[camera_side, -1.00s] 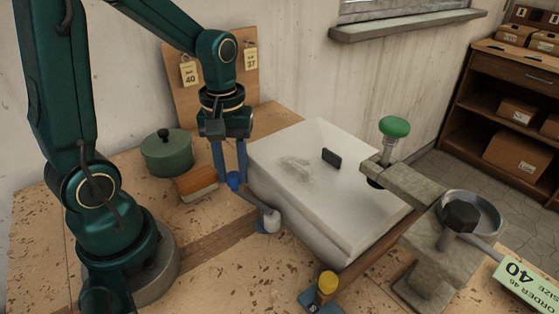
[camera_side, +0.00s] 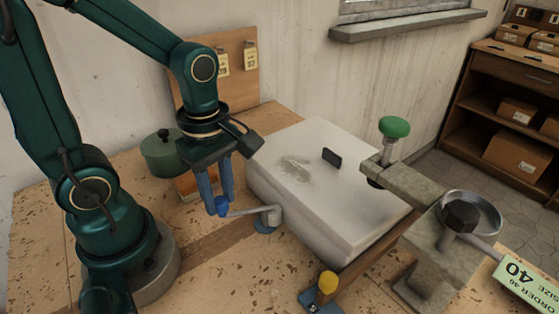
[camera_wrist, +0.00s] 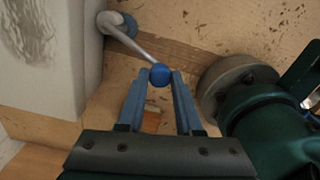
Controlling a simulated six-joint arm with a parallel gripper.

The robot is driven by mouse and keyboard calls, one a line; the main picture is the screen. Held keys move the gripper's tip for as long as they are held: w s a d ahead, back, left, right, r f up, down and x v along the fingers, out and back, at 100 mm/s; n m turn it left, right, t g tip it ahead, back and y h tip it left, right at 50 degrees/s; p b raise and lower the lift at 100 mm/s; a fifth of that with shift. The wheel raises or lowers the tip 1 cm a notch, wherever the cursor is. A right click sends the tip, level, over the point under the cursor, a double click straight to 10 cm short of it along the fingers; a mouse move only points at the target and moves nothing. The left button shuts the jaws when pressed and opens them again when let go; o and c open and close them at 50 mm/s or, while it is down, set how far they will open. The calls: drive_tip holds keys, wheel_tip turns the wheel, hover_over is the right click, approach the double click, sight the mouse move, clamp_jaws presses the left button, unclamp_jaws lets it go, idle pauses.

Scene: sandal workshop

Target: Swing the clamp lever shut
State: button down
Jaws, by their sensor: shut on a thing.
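The clamp lever (camera_side: 248,211) is a thin grey rod on a pivot post with a blue base, beside the left side of a white block (camera_side: 320,190). A blue ball knob (camera_side: 222,205) tips the lever's free end. My gripper (camera_side: 219,209) is shut on the blue knob, with its blue fingers on either side of it. In the wrist view the lever (camera_wrist: 130,42) runs from its pivot at the upper left to the knob (camera_wrist: 160,74) between my fingertips (camera_wrist: 160,78). The far side of the knob is hidden.
A green lidded pot (camera_side: 161,153) stands behind my gripper, near a partly hidden orange-brown block (camera_side: 186,184). A green-knobbed clamp arm (camera_side: 395,128) reaches over the block from the right. A yellow knob (camera_side: 327,283) stands at the front.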

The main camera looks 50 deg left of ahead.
drive_tip(key=shift+s+d+n, duration=0.15)
drive_tip(key=shift+d+n, duration=0.65)
drive_tip(key=shift+n, duration=0.35)
drive_tip(key=shift+s+d+n, duration=0.1)
drive_tip(key=shift+d+n, duration=0.65)
drive_tip(key=shift+n, duration=0.4)
drive_tip(key=c, duration=0.6)
unclamp_jaws()
drive_tip(key=shift+r, duration=0.15)
drive_tip(key=shift+r, duration=2.45)
